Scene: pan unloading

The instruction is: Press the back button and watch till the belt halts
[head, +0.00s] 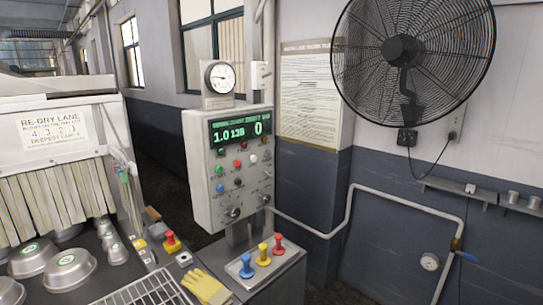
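A grey control box (202,190) stands upright at the centre, with a lit green display (240,131). Its face carries several small buttons, among them a green one (219,169), a red one (237,164) and a blue one (220,188); their labels are too small to read. A red button on a yellow base (171,242) sits beside the belt. I cannot tell which is the back button. Metal pans (68,270) with green marks sit on the belt at lower left; one frame does not show whether it runs. Neither gripper is in view.
Blue, yellow and red knobbed controls (263,254) stand on a grey ledge below the box. A yellow glove (207,287) and a wire rack (145,291) lie in front. A strip curtain (55,195) hangs over the belt. A large fan (412,55) is on the right wall.

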